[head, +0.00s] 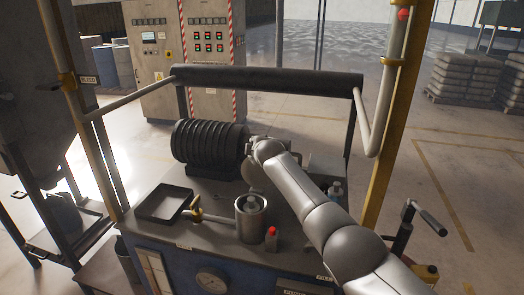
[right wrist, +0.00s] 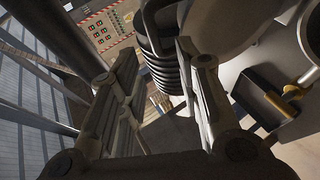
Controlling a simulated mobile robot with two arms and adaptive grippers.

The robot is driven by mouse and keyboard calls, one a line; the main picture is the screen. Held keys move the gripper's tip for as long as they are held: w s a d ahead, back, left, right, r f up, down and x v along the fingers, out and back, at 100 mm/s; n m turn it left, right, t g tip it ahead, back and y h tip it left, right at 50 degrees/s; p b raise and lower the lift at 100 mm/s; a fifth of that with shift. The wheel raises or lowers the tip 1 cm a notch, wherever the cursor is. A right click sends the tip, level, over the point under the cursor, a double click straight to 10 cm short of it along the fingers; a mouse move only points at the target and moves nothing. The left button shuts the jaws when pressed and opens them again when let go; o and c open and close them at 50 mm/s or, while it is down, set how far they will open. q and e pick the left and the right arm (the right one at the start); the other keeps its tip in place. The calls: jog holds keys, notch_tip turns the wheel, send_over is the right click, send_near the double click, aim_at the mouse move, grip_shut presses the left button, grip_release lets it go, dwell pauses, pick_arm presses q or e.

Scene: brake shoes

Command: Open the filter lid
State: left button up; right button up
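A black ribbed cylinder (head: 208,146) lies on its side at the back of the bench, and its ribs also show in the right wrist view (right wrist: 158,42). My right arm reaches in from the lower right to this cylinder's right end and hides that end. In the right wrist view my right gripper (right wrist: 155,52) has its two fingers apart with nothing clearly held between them. A large rounded grey surface (right wrist: 222,22) shows beside the ribs; I cannot tell whether it is the filter lid. My left gripper is not in view.
A dark padded bar (head: 270,82) spans above the bench. A pipe post (head: 392,90) rises at the right.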

jog(key=v, duration=1.1)
jog(key=shift+s+r, duration=0.2)
jog(key=shift+s, duration=0.05)
dwell(0.3)
